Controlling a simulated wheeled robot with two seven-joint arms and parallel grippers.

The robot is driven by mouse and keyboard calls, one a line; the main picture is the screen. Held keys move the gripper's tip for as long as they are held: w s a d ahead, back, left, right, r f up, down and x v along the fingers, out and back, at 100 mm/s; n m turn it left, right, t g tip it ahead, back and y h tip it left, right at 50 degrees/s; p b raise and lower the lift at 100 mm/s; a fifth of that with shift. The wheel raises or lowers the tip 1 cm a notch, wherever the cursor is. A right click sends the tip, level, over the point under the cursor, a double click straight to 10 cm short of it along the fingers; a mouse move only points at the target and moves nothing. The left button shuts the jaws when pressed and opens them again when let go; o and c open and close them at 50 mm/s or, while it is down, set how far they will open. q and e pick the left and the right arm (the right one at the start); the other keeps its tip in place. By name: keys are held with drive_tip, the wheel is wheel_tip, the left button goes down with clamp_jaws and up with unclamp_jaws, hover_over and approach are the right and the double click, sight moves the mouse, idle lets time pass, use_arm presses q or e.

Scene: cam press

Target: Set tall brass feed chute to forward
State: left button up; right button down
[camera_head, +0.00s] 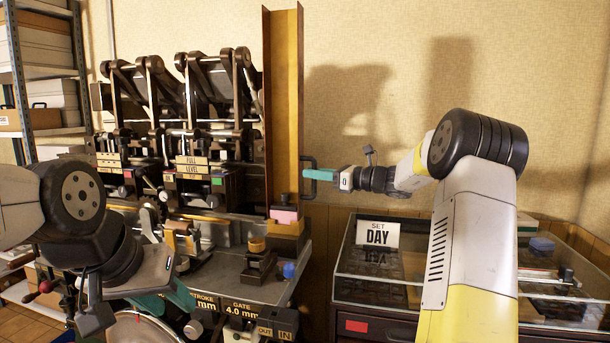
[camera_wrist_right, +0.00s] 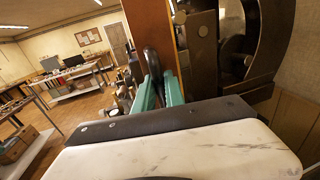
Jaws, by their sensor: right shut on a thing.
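The tall brass feed chute (camera_head: 285,100) stands upright at the right end of the press, an open channel with dark edges. A dark handle (camera_head: 311,162) sticks out from its right side. My right gripper (camera_head: 308,174) reaches in from the right and is shut on this handle. In the right wrist view the teal fingers (camera_wrist_right: 160,92) lie on either side of the dark handle (camera_wrist_right: 152,62), with the chute's side (camera_wrist_right: 148,22) behind it. My left gripper (camera_head: 178,295) is low at the press's front left; its fingers are partly hidden, so their opening is unclear.
A pink block (camera_head: 285,215) sits at the chute's foot. The press (camera_head: 205,125) has several dark linkages left of the chute. A glass-topped case (camera_head: 400,262) with a "SET DAY" card (camera_head: 378,234) stands below my right arm. The wall behind is bare.

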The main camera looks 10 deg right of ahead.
drive_tip(key=shift+s+a+f, duration=0.15)
drive_tip(key=c, duration=1.4)
unclamp_jaws()
drive_tip(key=shift+s, duration=0.15)
drive_tip(key=shift+d, duration=0.2)
drive_tip(key=v, duration=0.7)
drive_tip(key=shift+s, duration=0.15)
drive_tip(key=shift+d, duration=0.15)
